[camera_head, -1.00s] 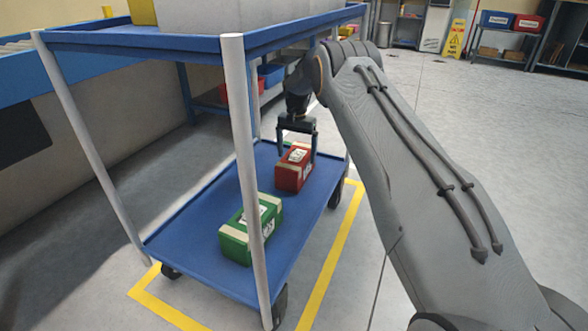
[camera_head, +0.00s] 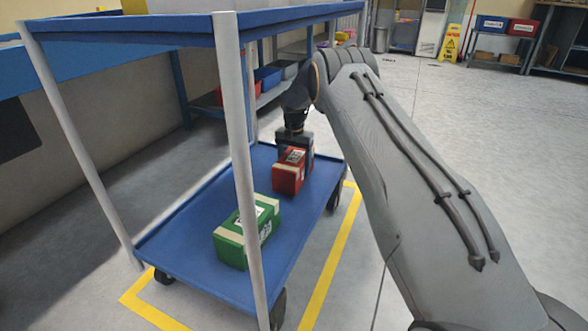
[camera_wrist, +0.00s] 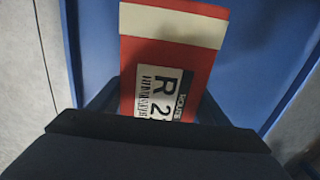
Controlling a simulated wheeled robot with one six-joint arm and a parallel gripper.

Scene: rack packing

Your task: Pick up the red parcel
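The red parcel (camera_head: 287,179) sits on the blue lower shelf (camera_head: 190,235) of the cart, towards its far end. In the wrist view, the red parcel (camera_wrist: 165,55) shows a cream band and a white label with a large "R 2". My gripper (camera_head: 296,150) is down at the parcel. In the wrist view, my gripper's (camera_wrist: 160,100) dark fingers lie close along both sides of the parcel. Whether they press on it cannot be made out. The parcel's underside and the fingertips are hidden.
A green parcel (camera_head: 230,246) lies nearer on the same shelf, partly behind a grey post (camera_head: 245,170). The cart's upper shelf (camera_head: 120,30) overhangs the left part. Yellow floor lines (camera_head: 325,262) run beside the cart. Open floor (camera_head: 450,130) lies to the right.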

